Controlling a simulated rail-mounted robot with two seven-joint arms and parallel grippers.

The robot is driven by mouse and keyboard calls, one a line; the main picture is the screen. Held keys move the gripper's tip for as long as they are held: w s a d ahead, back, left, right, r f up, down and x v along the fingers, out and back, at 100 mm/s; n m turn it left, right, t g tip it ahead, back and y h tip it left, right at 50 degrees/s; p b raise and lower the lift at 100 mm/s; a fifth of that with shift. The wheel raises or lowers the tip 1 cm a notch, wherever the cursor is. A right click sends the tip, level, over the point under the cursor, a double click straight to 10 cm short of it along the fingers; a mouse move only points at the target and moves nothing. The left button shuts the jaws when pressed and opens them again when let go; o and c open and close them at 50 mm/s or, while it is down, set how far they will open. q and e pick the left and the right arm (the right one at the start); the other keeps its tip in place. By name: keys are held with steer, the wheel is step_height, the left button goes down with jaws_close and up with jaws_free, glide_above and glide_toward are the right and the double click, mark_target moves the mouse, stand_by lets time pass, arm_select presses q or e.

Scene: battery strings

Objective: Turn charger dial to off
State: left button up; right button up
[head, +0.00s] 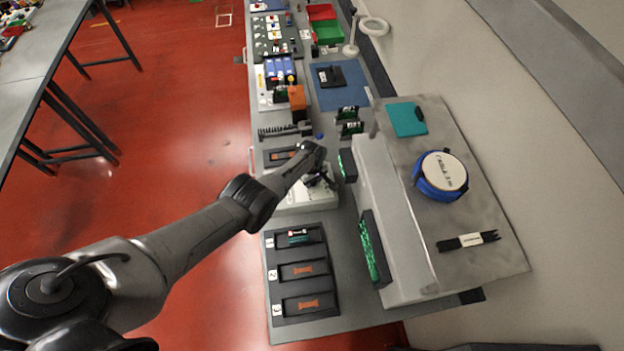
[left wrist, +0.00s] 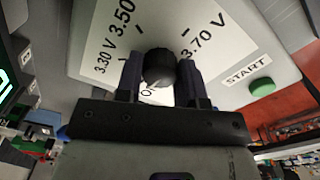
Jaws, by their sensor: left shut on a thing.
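The charger (head: 296,202) is a pale box on the bench, mostly covered by my left arm in the head view. Its face (left wrist: 92,62) fills the upper part of the left wrist view, with the printed marks 3.30 V, 3.50 and 3.70 V. The black round dial (left wrist: 159,66) sits between the two fingers of my left gripper (left wrist: 160,80), which is shut on it. A label starting with O is partly hidden under the dial. I cannot tell where the dial points. My left gripper (head: 318,180) is over the charger in the head view. My right gripper is not in view.
A green button (left wrist: 262,87) beside START is on the charger face. A black tray (head: 275,312) with numbered slots lies at the near end. A grey raised shelf (head: 440,240) with a blue cable spool (head: 424,186) stands at right. Green displays (head: 374,245) face the bench.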

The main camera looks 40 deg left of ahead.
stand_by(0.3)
arm_select(q)
steer(key=o, duration=0.9)
steer(key=shift+r+p, duration=0.45)
steer(key=shift+r, duration=0.1)
step_height(320, 180, up, 6)
steer(key=p, duration=0.4)
steer(key=shift+f, duration=0.1)
step_height(320, 180, up, 7)
steer(key=shift+p, duration=0.65)
